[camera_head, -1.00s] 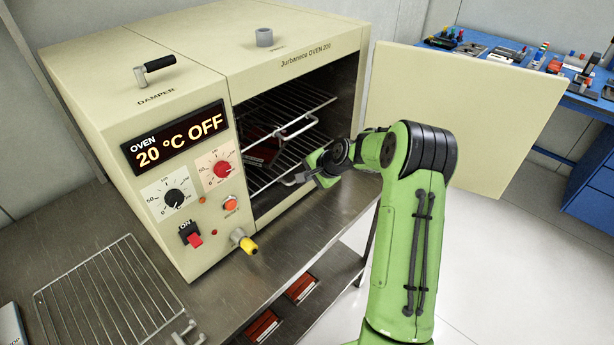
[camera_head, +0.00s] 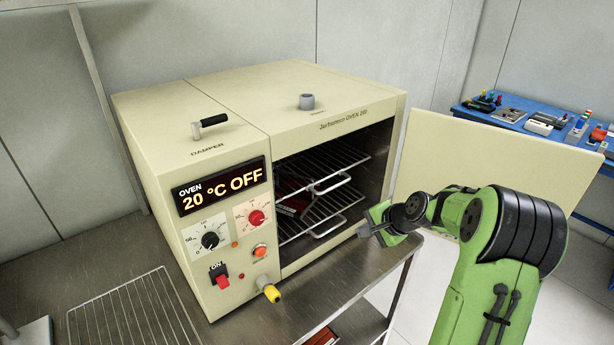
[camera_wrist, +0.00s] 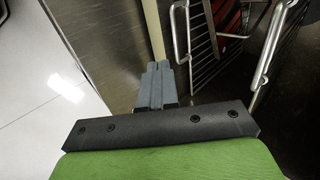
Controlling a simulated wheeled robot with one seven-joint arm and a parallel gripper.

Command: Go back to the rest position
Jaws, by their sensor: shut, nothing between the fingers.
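My gripper (camera_head: 366,230) is in front of the right side of the oven opening, beside the hinge side of the open door (camera_head: 480,165). In the wrist view my gripper (camera_wrist: 157,72) has its two grey fingers together with nothing between them. The oven (camera_head: 255,150) stands open on the metal bench, its display reading 20 °C OFF. Inside, a wire rack (camera_head: 325,210) holds dark red items (camera_head: 292,204); the rack also shows in the wrist view (camera_wrist: 205,45). My green arm reaches in from the lower right.
An empty wire rack (camera_head: 135,312) lies on the bench (camera_head: 55,285) at the left. A red item (camera_head: 322,338) lies on the shelf below. A blue table (camera_head: 530,125) with tools stands behind the door at the right. The floor at the lower right is clear.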

